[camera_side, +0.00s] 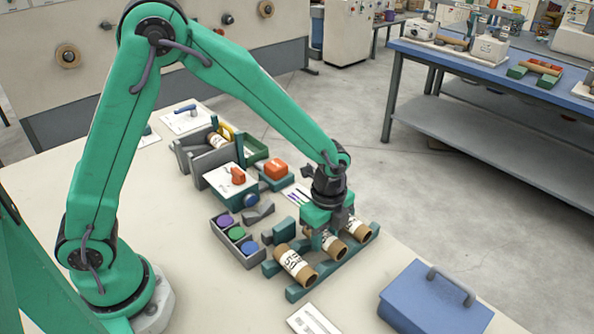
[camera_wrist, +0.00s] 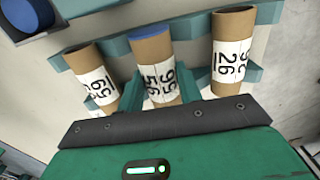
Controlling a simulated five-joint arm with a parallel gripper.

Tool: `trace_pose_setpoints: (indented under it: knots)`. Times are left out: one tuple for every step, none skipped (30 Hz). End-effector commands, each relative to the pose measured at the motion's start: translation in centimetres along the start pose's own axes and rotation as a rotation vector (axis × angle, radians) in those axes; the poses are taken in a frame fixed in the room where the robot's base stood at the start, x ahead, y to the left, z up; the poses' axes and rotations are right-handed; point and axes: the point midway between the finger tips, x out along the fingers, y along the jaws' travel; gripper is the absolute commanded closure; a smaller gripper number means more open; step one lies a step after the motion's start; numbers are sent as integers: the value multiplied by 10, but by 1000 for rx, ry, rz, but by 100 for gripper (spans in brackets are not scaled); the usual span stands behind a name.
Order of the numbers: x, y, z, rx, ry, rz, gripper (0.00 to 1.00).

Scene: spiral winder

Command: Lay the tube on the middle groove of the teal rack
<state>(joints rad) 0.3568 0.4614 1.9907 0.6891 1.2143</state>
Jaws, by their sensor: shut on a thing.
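The teal rack (camera_side: 338,268) lies near the table's right edge; a rail of it shows in the wrist view (camera_wrist: 186,28). My gripper (camera_side: 324,233) points down over the rack's middle and is shut on a brown cardboard tube (camera_side: 338,249) with a white printed label. In the wrist view this tube (camera_wrist: 153,48) shows a blue end and lies between two other tubes. One labelled tube (camera_side: 293,262) lies on the rack's near left part, another (camera_side: 361,235) on its far right part. Whether the held tube touches the groove is hidden by my gripper and cannot be told.
A grey tray (camera_side: 246,256) with purple, green and blue round items stands left of the rack. A blue toolbox (camera_side: 435,303) stands to the right. A white card (camera_side: 313,320) lies in front. A white-topped box (camera_side: 229,187) and an orange block (camera_side: 276,168) stand behind.

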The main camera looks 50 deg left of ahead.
Motion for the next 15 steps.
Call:
trace_pose_setpoints:
  knots:
    - [0,0,0,0,0,0,86]
    - [0,0,0,0,0,0,86]
    - [0,0,0,0,0,0,86]
    - [1,0,0,0,0,0,86]
    - [2,0,0,0,0,1,86]
    - [3,0,0,0,0,1,86]
    - [3,0,0,0,0,1,86]
    - [4,0,0,0,0,1,86]
    - [5,0,0,0,-1,1,86]
    - [5,0,0,0,-1,1,86]
    - [6,0,0,0,-1,2,86]
    - [7,0,0,0,-1,2,86]
    - [7,0,0,0,-1,2,86]
    - [8,0,0,0,-1,2,86]
    - [9,0,0,0,-1,1,86]
